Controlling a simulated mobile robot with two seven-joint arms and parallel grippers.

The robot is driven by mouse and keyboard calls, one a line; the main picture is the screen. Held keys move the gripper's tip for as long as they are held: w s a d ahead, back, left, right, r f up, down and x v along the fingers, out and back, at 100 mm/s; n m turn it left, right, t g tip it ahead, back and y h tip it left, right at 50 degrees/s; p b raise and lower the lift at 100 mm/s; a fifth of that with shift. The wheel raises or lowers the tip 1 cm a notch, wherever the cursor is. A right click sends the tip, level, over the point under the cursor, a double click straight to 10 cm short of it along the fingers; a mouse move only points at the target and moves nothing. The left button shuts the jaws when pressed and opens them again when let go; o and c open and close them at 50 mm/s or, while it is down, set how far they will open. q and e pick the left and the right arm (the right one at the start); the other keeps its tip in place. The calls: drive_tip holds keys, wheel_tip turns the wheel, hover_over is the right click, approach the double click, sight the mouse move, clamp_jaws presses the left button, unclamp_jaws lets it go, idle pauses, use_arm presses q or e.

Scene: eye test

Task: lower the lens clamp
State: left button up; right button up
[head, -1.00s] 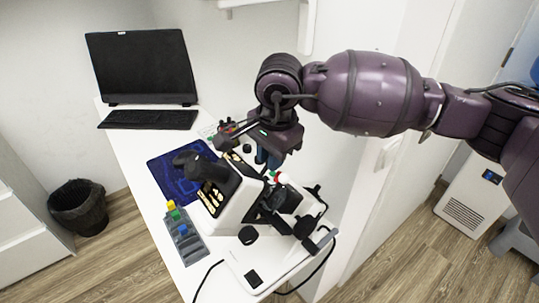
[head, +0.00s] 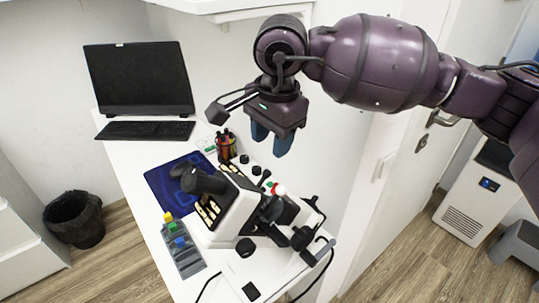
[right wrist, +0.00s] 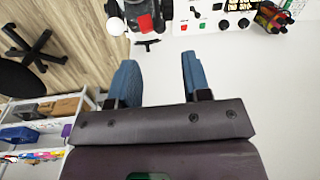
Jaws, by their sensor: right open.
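A white and black lens-measuring instrument (head: 232,208) with a dark eyepiece (head: 205,182) stands on the white desk. A small red-and-white knob (head: 278,189) sits on its upper right side, beside dark parts; I cannot make out for sure which is the lens clamp. The red-and-white knob also shows at the top of the right wrist view (right wrist: 143,18). My right gripper (head: 271,139) is above and behind the instrument, apart from it. Its two blue fingers are spread with nothing between them in the right wrist view (right wrist: 160,80). My left gripper is not in view.
A pen cup (head: 226,147) stands behind the instrument. A blue mat (head: 165,190) and a grey tray with small bottles (head: 186,258) lie left of it. A wall shelf (head: 235,8) hangs above.

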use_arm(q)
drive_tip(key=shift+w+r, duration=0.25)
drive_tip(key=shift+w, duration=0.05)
use_arm(e)
wheel_tip(320, 180, up, 3)
drive_tip(key=shift+s+d+r, duration=0.1)
drive_tip(key=shift+s, duration=0.05)
drive_tip(key=shift+c, duration=1)
drive_tip(key=d+r+p, duration=0.1)
drive_tip(key=s+d+r+p, duration=0.1)
drive_tip(key=d+r+p, duration=0.1)
drive_tip(key=shift+d, duration=0.25)
clamp_jaws()
use_arm(q)
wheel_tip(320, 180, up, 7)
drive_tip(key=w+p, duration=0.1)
drive_tip(key=p, duration=0.2)
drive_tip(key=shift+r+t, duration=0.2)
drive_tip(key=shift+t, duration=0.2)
use_arm(e)
drive_tip(key=t+y, duration=0.2)
approach(268, 171)
drive_tip(key=shift+n, duration=0.3)
drive_tip(key=x, duration=0.7)
drive_tip(key=shift+w+f, duration=0.1)
drive_tip(key=shift+f, duration=0.15)
